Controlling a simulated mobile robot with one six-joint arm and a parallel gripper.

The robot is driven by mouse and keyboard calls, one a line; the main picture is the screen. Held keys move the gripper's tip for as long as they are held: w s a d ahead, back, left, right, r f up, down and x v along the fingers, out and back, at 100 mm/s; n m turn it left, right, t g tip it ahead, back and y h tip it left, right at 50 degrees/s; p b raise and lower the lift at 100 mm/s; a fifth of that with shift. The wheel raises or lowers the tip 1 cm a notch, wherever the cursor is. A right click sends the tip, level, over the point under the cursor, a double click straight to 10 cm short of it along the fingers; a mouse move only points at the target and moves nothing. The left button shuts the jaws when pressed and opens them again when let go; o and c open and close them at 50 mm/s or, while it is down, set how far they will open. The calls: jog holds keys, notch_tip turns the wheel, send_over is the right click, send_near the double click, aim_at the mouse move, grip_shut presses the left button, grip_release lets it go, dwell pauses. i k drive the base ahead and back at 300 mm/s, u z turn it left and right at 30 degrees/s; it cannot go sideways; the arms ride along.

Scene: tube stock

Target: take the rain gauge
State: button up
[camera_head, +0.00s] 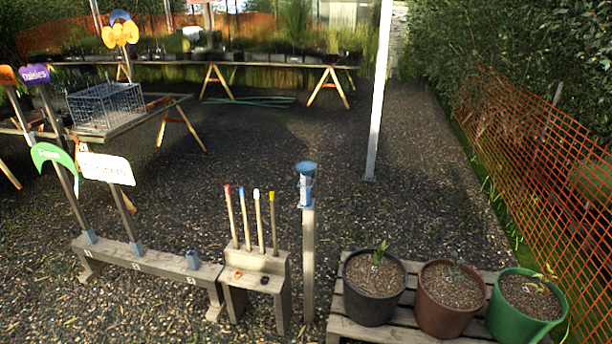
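The rain gauge (305,186) has a blue funnel-shaped top and a bluish tube body. It stands upright at the top of a wooden post (308,260), near the middle of the picture. The lower part of its tube meets the post top, and I cannot tell how it is held there. My gripper is not in view.
Left of the post, a wooden stand (256,263) holds several colour-tipped stakes. Farther left, a low beam (150,262) holds sign posts. Right of it, potted plants stand on a pallet (416,335). A white pole (380,90) rises behind. Gravel between is clear.

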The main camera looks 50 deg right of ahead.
aim_at(306, 168)
jog(key=i, duration=1.1)
jog(key=u, duration=0.25)
